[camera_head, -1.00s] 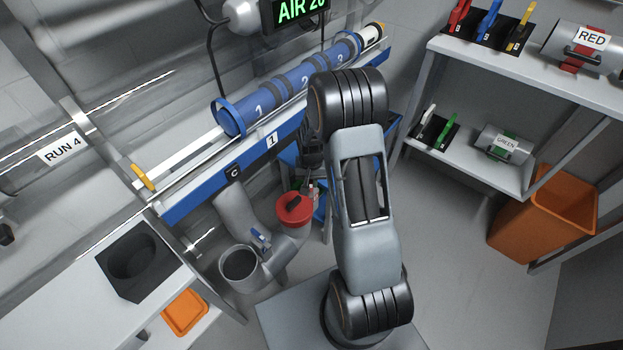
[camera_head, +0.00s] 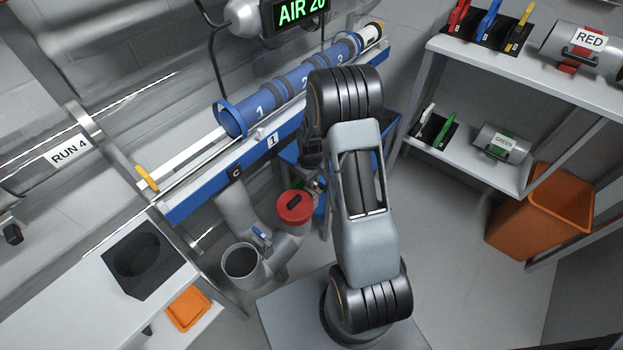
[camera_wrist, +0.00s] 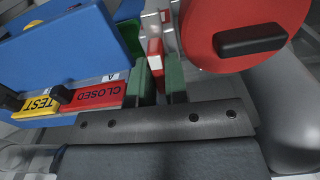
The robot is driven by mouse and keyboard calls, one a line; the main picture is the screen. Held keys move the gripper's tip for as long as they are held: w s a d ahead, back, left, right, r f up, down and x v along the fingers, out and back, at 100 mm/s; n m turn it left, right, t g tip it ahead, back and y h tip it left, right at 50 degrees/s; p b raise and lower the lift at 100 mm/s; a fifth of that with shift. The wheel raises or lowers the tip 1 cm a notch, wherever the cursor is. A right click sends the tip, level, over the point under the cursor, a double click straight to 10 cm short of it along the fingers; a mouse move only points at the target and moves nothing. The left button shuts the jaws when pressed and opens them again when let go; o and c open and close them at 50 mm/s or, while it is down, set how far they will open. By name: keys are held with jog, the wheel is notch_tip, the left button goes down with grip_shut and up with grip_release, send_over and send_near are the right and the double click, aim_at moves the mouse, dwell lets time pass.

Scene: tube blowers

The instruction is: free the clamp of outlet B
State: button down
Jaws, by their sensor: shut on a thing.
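In the wrist view, my gripper (camera_wrist: 161,85) has its two green-padded fingers close around a small red-and-white upright piece (camera_wrist: 155,52). I cannot tell from its look whether this is the clamp of outlet B; no B label shows. A red round cap (camera_wrist: 240,32) with a black handle is just right of the fingers. It also shows in the head view (camera_head: 294,207), on a grey pipe. In the head view, my arm hides most of the gripper and what it holds.
In the head view, an open grey pipe (camera_head: 240,262) with a blue lever (camera_head: 261,237) stands below label C (camera_head: 236,173). Shelves are at the right.

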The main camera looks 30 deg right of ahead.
jog(key=shift+w+n, duration=0.1)
jog(key=shift+n, duration=0.5)
jog(key=c, duration=1.1)
grip_release()
jog(key=shift+c, duration=0.2)
notch_tip(320, 180, up, 14)
jog(key=p, duration=0.3)
jog(key=shift+f, duration=0.1)
